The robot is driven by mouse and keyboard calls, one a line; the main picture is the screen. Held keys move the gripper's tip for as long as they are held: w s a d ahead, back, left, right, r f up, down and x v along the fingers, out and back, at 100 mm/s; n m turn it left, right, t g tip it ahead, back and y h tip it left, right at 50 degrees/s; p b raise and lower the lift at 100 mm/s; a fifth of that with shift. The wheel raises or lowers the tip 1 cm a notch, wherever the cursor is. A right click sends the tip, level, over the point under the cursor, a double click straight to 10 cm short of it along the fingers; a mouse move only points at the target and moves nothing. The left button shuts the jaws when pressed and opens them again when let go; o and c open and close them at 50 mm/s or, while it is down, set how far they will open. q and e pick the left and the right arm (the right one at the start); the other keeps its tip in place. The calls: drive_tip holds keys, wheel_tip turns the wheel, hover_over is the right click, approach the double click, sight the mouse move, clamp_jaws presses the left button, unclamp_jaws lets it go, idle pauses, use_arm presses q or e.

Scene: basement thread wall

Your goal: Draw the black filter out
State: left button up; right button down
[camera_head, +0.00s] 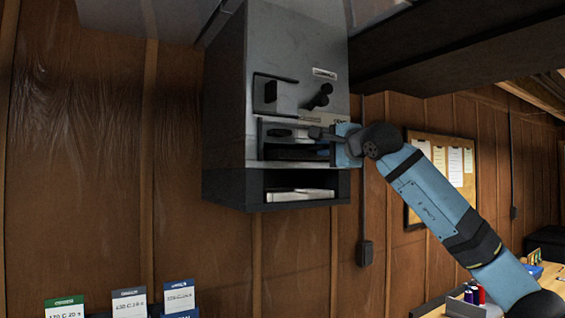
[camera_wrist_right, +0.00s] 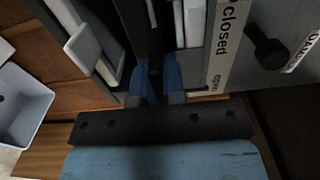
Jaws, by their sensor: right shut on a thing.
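The black filter (camera_head: 288,153) shows as a dark shape in the open slot of a grey wall cabinet (camera_head: 300,50). My right gripper (camera_head: 330,143) is at the right side of that slot. In the right wrist view, the blue fingers of my right gripper (camera_wrist_right: 157,82) are closed on a dark upright part, which appears to be the black filter (camera_wrist_right: 138,22). The fingers hide part of the held piece. How far it stands out of the slot is hard to tell. My left gripper is not in view.
A black knob (camera_wrist_right: 268,47) sits beside a "closed/open" label strip (camera_wrist_right: 225,45). A lower compartment holds a white flat piece (camera_head: 300,195). A grey bin (camera_wrist_right: 22,105) lies at the wrist view's left. Labelled cards (camera_head: 130,302) stand below left; spools (camera_head: 475,294) lie at lower right.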

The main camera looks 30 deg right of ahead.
drive_tip(key=s+d+b, duration=0.1)
drive_tip(key=s+b, duration=0.3)
drive_tip(key=s, duration=1.1)
drive_tip(key=shift+s, duration=0.2)
idle(0.4)
drive_tip(key=shift+d+r, duration=0.1)
drive_tip(key=s, duration=0.1)
drive_tip(key=s+r, duration=0.2)
drive_tip(key=s, duration=0.1)
drive_tip(key=shift+d+p, duration=0.15)
drive_tip(key=shift+p, duration=0.25)
drive_tip(key=shift+w+f, duration=0.1)
drive_tip(key=shift+f, duration=0.05)
